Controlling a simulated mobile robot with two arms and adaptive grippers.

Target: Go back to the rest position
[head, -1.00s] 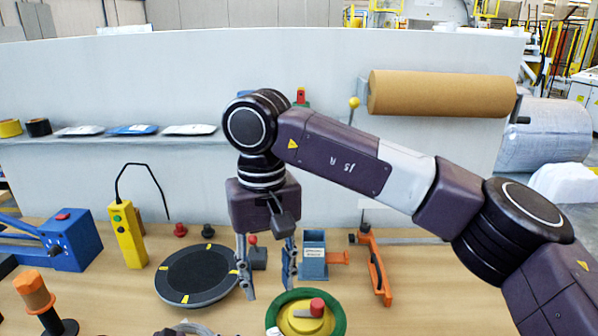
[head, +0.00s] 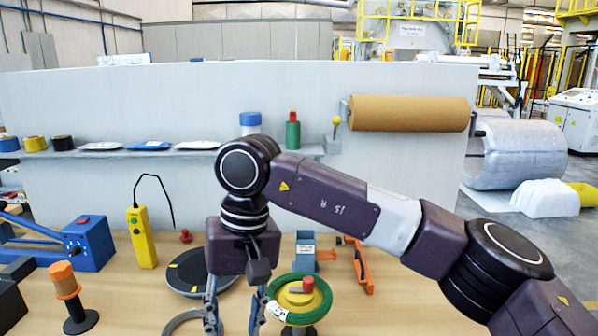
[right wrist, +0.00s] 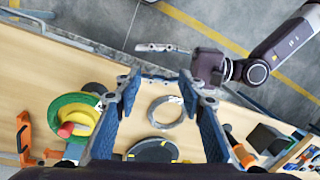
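My right gripper (head: 236,308) hangs pointing down over the front of the wooden table in the head view. In the right wrist view its two blue fingers (right wrist: 158,100) stand wide apart with nothing between them. Below them a grey coil ring (right wrist: 165,112) lies flat on the table; part of it shows at the bottom edge of the head view (head: 176,325). My left gripper (right wrist: 165,48) shows only in the right wrist view, off the table edge over the floor. One finger shows clearly; its opening is unclear.
A green ring on a yellow, red-knobbed stand (head: 318,303) is just right of my right gripper. A black round plate (head: 186,276) is behind it. A yellow control box (head: 142,238) and blue device (head: 88,243) stand left. A brown roll (head: 410,114) is on the back panel.

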